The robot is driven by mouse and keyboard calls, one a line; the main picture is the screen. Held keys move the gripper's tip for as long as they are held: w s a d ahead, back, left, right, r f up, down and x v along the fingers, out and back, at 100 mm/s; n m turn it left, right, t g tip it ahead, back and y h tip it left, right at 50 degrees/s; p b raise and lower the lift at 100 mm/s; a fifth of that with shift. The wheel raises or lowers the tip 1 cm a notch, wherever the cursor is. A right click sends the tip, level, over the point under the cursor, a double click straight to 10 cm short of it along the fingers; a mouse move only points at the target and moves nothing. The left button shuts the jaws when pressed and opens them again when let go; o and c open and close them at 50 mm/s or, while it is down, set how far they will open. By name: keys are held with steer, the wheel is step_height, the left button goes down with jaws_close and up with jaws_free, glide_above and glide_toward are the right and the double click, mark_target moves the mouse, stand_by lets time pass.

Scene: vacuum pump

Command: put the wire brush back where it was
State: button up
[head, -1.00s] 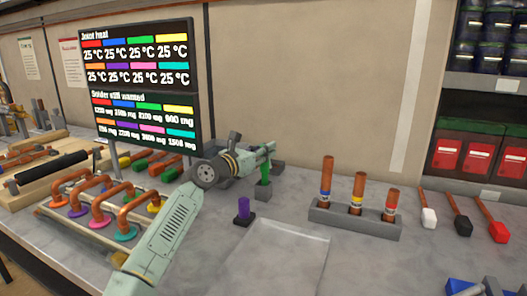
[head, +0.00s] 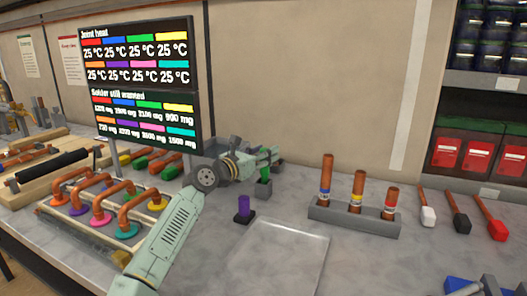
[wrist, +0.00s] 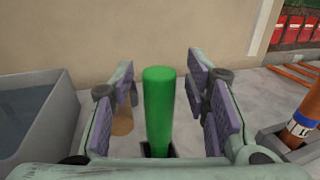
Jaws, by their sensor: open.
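A green upright cylinder (wrist: 159,108) stands between my gripper's two fingers in the wrist view, its foot in a dark socket. My gripper (wrist: 160,80) is open, with a finger on each side of the cylinder and visible gaps. In the head view my gripper (head: 272,157) is at the cylinder's upper part.
A purple piece in a dark stand (head: 243,208) is in front. A grey rack (head: 350,221) with copper tubes stands right, beyond it several brushes with coloured heads (head: 461,223). Copper pipe bends (head: 101,212) lie left. A shallow tray (head: 280,258) is in front.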

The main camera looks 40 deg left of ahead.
steer(key=s+a+b, duration=0.1)
steer(key=s+b, duration=0.3)
steer(key=s, duration=0.6)
steer(key=shift+s+b, duration=0.35)
steer(key=shift+s, duration=0.05)
